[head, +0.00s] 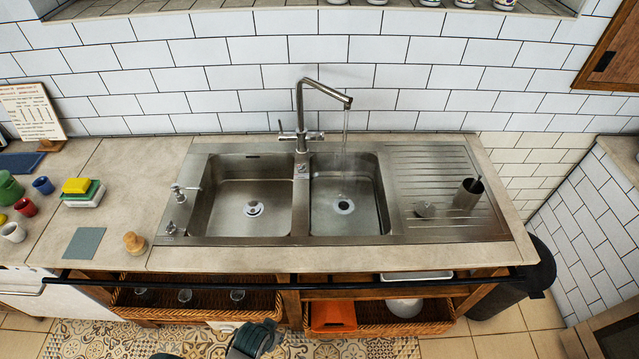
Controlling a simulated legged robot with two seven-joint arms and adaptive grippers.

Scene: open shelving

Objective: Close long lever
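A steel tap (300,110) stands behind the double sink, its spout bent to the right. Water (345,130) runs from the spout into the right basin. I cannot tell for certain which is the long lever. A dark grey-green part of my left arm or gripper (255,340) shows at the bottom edge, well below the counter and far from the tap. Its fingers cannot be made out. My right gripper is not in view.
A dark cup (467,194) stands on the drainer (440,165). A dark rail (400,287) runs along the counter front above wicker baskets (380,318). Sponges (77,187) and cups are at left.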

